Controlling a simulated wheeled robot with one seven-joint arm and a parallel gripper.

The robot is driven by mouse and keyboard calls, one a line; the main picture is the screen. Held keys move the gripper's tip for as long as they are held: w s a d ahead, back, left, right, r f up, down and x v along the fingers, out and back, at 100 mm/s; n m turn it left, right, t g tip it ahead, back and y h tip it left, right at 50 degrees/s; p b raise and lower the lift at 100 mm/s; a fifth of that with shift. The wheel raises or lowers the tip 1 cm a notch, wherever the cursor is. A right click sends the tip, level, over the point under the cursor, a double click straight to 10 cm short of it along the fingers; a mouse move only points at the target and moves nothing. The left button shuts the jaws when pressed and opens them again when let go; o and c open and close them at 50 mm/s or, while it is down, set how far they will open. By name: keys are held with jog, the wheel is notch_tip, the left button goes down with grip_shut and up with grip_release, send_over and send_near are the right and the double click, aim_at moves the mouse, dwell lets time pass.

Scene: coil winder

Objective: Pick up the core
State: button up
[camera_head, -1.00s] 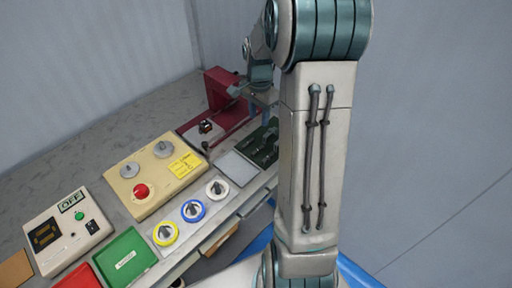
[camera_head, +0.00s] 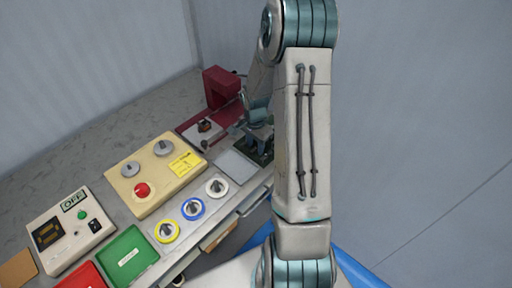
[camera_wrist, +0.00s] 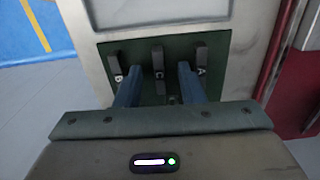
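A dark green tray (camera_wrist: 140,48) in the wrist view holds three dark grey upright pieces, which look like cores: a left one (camera_wrist: 113,62), a middle one (camera_wrist: 157,58) and a right one (camera_wrist: 202,56). In the head view my gripper (camera_head: 258,142) is low over the green tray (camera_head: 266,158), which my arm mostly hides.
A grey plate (camera_head: 237,164) lies beside the green tray. A red machine (camera_head: 222,92) stands behind. Yellow (camera_head: 167,232), blue (camera_head: 193,208) and white (camera_head: 216,188) spools line the front edge. A beige panel (camera_head: 150,190) with a red button is further left.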

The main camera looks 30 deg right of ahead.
jog(key=shift+f, duration=0.4)
grip_shut()
jog(key=shift+r, duration=0.1)
jog(key=shift+r, duration=0.6)
notch_tip(320, 180, up, 2)
jog(key=shift+r+b, duration=0.15)
jog(key=shift+b, duration=0.35)
jog(key=s+d+r+b, duration=0.1)
jog(key=s+d+r, duration=0.6)
jog(key=d, duration=0.2)
jog(key=shift+s+r+b, duration=0.2)
jog(key=shift+s+b, duration=0.15)
